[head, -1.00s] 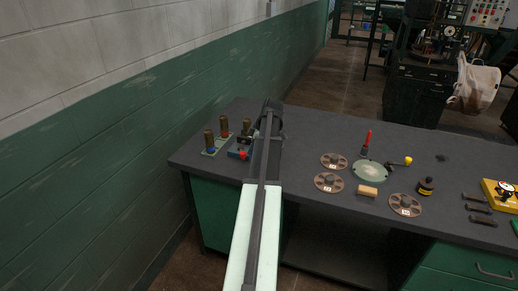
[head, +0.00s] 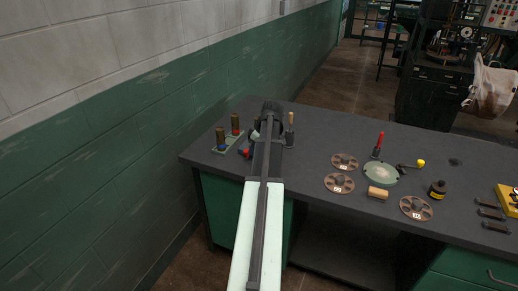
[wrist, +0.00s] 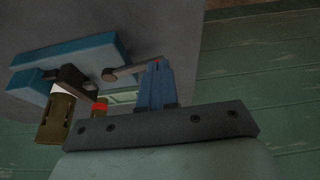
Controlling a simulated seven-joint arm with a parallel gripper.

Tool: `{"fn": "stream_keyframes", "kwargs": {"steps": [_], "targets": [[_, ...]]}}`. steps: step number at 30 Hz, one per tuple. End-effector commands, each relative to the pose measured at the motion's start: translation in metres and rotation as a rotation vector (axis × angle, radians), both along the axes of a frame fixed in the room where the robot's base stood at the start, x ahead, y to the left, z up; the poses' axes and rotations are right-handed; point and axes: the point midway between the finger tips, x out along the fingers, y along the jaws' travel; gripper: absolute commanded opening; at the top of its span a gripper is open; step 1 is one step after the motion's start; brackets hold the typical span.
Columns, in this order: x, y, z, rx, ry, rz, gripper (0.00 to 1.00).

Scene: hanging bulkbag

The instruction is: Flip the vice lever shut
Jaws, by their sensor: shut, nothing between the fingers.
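The blue vice (wrist: 95,58) shows in the wrist view at upper left, with a dark bracket (wrist: 72,78) on it. A grey-brown lever (wrist: 132,70) with a round pivot end runs from the vice toward my fingertips. My gripper (wrist: 157,66) is shut and empty, with its blue fingers at the lever's free end. I cannot tell whether they touch it. A red knob (wrist: 100,107) and a brown cylinder (wrist: 57,117) lie nearer the camera. In the head view my arm hides most of the vice, and the red knob (head: 245,152) shows at its left.
A green tray (head: 228,143) with brass-coloured cylinders stands left of my arm. A wooden-handled tool (head: 291,121) stands just right of it.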

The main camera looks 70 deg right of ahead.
Motion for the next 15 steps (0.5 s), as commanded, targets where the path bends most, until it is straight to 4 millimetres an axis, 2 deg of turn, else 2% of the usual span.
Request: {"fn": "stream_keyframes", "kwargs": {"steps": [15], "targets": [[-0.0022,0.0015,-0.0001,0.000,0.001,0.001,0.00]]}}
